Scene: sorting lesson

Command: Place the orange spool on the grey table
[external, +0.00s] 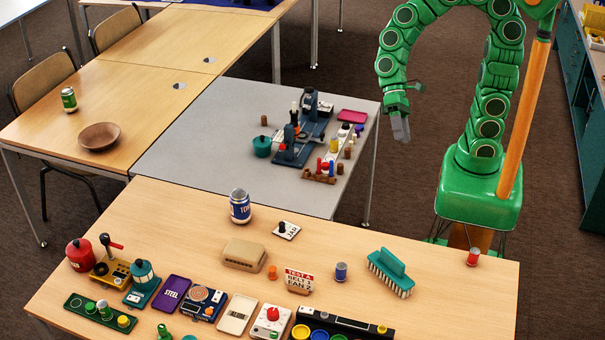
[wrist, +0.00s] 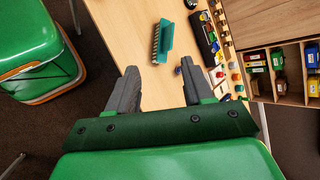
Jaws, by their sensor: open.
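A small orange spool (external: 272,272) stands on the near wooden table, between the beige box and the lettered sign. I cannot pick it out surely among the small items in the wrist view. The grey table (external: 210,140) is behind the wooden table, with a bare left half. My gripper (external: 401,128) hangs in the air right of the grey table, pointing down. In the wrist view my gripper (wrist: 158,92) is open, with its two fingers wide apart and nothing between them but the wooden table below.
The near wooden table (external: 160,215) holds a blue can (external: 240,206), a beige box (external: 244,254), a sign (external: 299,281), a teal brush (external: 391,272), a red can (external: 473,256) and several devices. A microscope (external: 306,125) and small items crowd the grey table's right half.

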